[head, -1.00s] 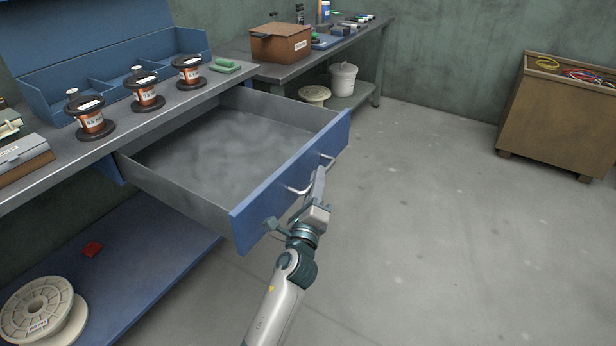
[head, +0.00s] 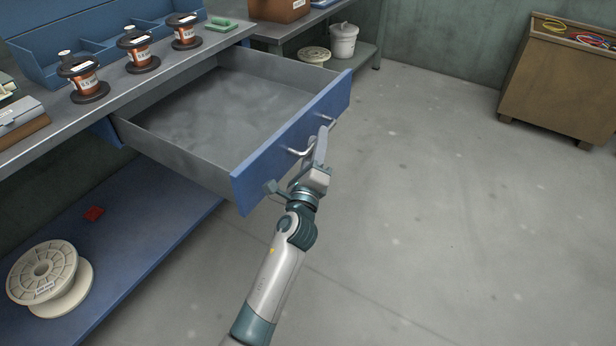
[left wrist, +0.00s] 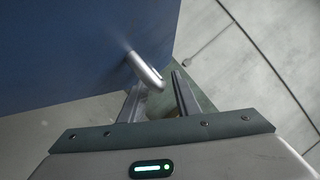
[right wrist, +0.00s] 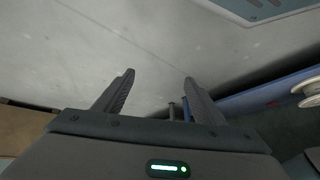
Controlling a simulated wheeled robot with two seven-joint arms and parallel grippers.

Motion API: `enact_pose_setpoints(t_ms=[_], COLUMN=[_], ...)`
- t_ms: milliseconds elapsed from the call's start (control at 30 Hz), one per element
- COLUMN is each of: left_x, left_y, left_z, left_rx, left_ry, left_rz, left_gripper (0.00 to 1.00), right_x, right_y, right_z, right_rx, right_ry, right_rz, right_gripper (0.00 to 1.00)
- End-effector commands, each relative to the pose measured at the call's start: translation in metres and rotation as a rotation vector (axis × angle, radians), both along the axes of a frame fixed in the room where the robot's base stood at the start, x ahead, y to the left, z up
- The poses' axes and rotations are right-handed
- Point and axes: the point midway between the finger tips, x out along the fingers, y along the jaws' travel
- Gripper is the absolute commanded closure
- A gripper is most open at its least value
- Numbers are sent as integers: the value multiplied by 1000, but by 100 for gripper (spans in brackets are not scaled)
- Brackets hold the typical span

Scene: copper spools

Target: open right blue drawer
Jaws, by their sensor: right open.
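The right blue drawer (head: 292,148) is pulled far out from under the workbench; its grey inside (head: 215,115) looks empty. A silver bar handle (head: 296,152) is on its blue front. My left gripper (head: 320,150) is at this handle, outside the drawer front. In the left wrist view, the handle (left wrist: 145,68) shows at the fingertips of my left gripper (left wrist: 157,85). The fingers are apart, but whether they press on the handle is unclear. My right gripper (right wrist: 158,80) is open and empty, above the floor, in the right wrist view; it is outside the head view.
Copper spools (head: 138,50) stand on the workbench (head: 190,68) beside a blue bin (head: 100,50). A big pale spool (head: 42,275) lies on the blue lower shelf (head: 140,255). A brown cabinet (head: 560,85) stands at the far right. The floor to the right is clear.

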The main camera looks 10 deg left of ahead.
Motion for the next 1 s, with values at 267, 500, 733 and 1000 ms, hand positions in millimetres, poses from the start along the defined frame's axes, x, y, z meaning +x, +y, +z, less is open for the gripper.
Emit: enact_pose_setpoints(t_ms=[267, 500, 733, 1000], left_x=[-33, -77, -118, -154], left_y=[0, 1, 1, 1], left_z=[-9, -19, -28, -35], left_rx=[0, -1, -1, -1], left_ry=[2, 3, 3, 3], left_rz=[0, 0, 2, 1], left_gripper=[71, 71, 71, 71], right_x=[0, 2, 6, 7], right_y=[-1, 1, 9, 17], right_z=[-1, -1, 0, 5], right_rx=[-3, 7, 29, 59], right_ry=[0, -13, -44, -87], right_rz=[1, 1, 7, 8], right_gripper=[36, 36, 36, 36])
